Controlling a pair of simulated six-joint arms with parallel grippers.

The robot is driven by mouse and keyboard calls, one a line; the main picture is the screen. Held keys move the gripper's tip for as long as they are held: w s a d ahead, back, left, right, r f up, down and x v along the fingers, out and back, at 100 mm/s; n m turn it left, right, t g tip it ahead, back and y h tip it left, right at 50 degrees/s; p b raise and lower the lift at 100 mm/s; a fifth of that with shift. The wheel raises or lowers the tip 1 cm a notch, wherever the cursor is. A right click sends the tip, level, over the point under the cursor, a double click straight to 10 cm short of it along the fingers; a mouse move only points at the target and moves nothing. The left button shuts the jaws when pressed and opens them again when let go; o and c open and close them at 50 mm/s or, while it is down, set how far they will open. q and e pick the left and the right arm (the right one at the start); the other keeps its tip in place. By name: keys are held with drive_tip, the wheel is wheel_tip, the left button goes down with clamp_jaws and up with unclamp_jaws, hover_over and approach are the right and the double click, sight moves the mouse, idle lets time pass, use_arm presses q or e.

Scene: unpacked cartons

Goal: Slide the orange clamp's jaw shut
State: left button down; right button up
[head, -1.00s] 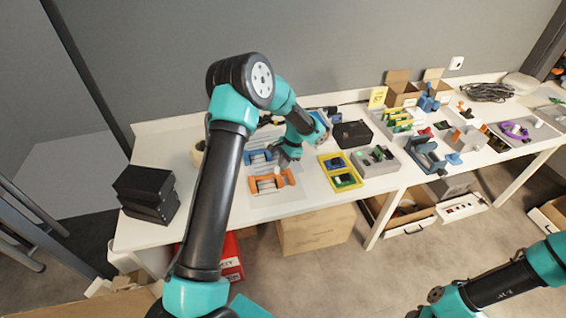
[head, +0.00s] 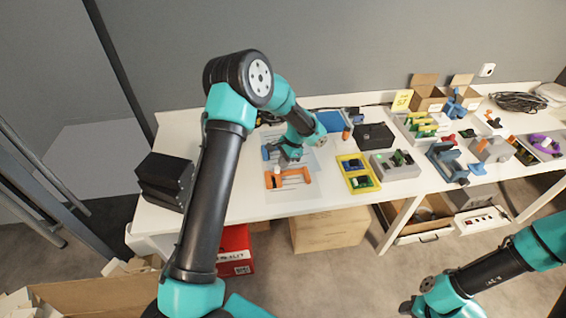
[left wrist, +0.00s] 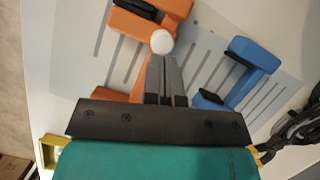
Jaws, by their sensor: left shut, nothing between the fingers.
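In the left wrist view, one orange piece (left wrist: 145,25) is at the top and another (left wrist: 118,94) is partly hidden behind my gripper body. A white round knob (left wrist: 162,41) is at the upper piece's edge. My left gripper (head: 287,158) is over the mat just behind the clamp; its fingers (left wrist: 163,60) are shut and empty, tips close to the knob. I cannot tell whether they touch it.
A blue clamp (left wrist: 250,58) lies beside the orange one on the mat. Black boxes (head: 165,180) are stacked on the left. Bare table lies in front of the mat.

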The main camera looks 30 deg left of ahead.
use_arm(q)
drive_tip(key=w+d, duration=0.2)
drive_tip(key=w, duration=0.1)
drive_tip(key=shift+w+d+r, duration=0.15)
drive_tip(key=shift+w+d, duration=0.05)
drive_tip(key=shift+d, duration=0.05)
drive_tip(key=v, duration=0.9)
drive_tip(key=shift+r, duration=0.35)
drive_tip(key=shift+f, duration=0.1)
